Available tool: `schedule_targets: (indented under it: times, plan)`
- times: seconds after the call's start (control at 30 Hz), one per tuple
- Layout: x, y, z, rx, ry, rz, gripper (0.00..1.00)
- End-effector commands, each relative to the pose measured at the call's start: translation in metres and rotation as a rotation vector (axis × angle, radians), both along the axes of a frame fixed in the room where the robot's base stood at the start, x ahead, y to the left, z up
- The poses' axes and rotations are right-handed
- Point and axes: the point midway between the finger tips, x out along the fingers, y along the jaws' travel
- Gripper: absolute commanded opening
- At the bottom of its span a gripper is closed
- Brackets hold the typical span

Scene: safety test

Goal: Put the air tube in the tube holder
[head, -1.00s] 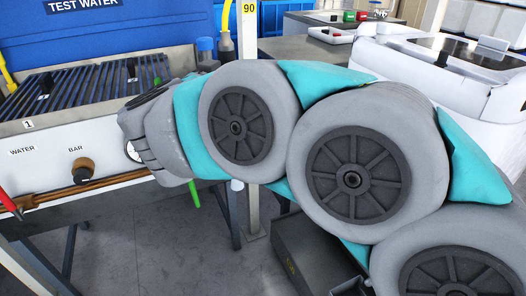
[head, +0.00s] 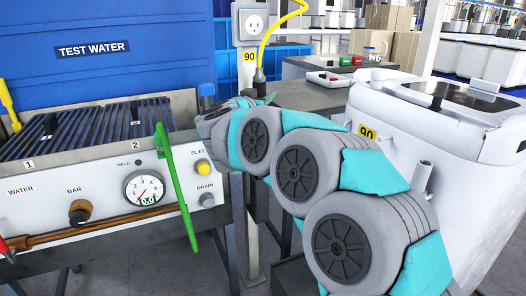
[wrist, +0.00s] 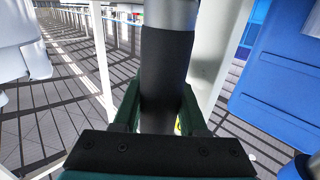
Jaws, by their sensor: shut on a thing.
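The air tube is a yellow hose (head: 275,30) with a black end piece (head: 259,80), beside the post in the head view. In the wrist view a dark sleeve (wrist: 165,75) with a grey metallic part above it stands between my dark green jaws. My gripper (wrist: 162,108) is shut on this sleeve. In the head view my gripper is small and mostly hidden behind my arm. A short, open grey cylinder (head: 422,176) on the side of the white machine looks like the tube holder; I cannot confirm this.
A white machine (head: 400,110) stands at right. The test water bench (head: 100,195) with a gauge, knobs and a green handle (head: 175,185) is at left. A post with a socket (head: 255,25) rises behind my gripper. A grey table (head: 310,97) stands behind it.

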Motion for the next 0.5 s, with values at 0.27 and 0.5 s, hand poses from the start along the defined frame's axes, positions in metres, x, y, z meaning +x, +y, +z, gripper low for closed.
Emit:
schedule_targets:
  times: [0.27,0.5]
  plan:
    - [-0.001,0.0,-0.044,-0.004,0.004,-0.001,0.0]
    - [-0.001,0.001,-0.097,-0.004,0.007,0.002,0.0]
